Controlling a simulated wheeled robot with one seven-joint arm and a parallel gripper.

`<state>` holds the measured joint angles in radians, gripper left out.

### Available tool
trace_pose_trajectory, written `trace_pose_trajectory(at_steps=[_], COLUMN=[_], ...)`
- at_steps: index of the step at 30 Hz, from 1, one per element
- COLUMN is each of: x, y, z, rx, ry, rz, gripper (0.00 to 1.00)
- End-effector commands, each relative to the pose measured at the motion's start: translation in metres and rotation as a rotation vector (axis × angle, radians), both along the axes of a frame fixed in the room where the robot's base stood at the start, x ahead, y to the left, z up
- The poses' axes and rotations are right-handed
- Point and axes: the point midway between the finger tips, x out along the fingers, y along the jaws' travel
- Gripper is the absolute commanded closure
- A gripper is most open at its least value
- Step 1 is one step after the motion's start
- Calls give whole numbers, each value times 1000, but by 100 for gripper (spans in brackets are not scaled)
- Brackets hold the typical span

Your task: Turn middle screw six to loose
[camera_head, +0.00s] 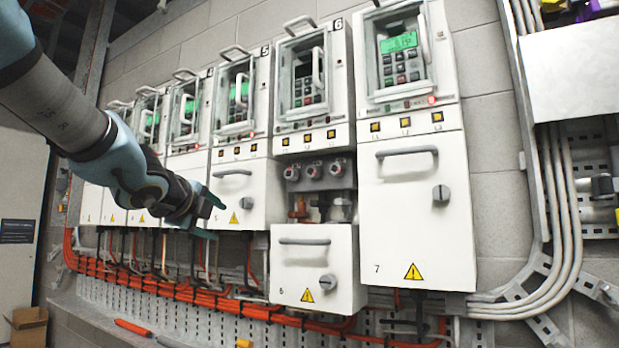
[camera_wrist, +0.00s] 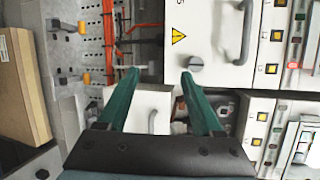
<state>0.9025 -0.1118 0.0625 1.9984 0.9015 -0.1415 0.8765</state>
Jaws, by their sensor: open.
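Unit six (camera_head: 311,78) is on the wall with its lower cover (camera_head: 318,273) slid down, exposing its terminal bay. Three round grey screw heads sit in a row in the bay, and the middle screw (camera_head: 314,170) is between the other two. Its slot direction is too small to read. My gripper (camera_head: 212,219) is open and empty, left of the bay in front of unit five's lower cover. In the wrist view my gripper (camera_wrist: 158,75) has its teal fingers spread. Unit six's lowered cover (camera_wrist: 125,104) shows between them, and the bay is partly hidden by a finger.
Unit five's closed cover (camera_head: 240,188) has a handle and a knob, which shows in the wrist view (camera_wrist: 195,64). Unit seven (camera_head: 413,220) stands closed on the right. Orange cables (camera_head: 200,293) run below the units. A cardboard box (camera_head: 28,327) lies at lower left.

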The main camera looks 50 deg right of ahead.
Motion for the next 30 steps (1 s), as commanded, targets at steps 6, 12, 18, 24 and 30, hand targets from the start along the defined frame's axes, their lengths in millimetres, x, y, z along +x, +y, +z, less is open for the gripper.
trace_pose_trajectory(at_steps=[6,12,18,24,30], x=[-103,-128,-120,-110,-103], y=[-65,-78,-106,-143,-168], z=[92,112,111,111,111], rx=[12,14,16,16,15], ry=[-449,-564,-561,-559,-558], rz=[-342,-412,-411,-409,-408], gripper=[33,33,33,33,33])
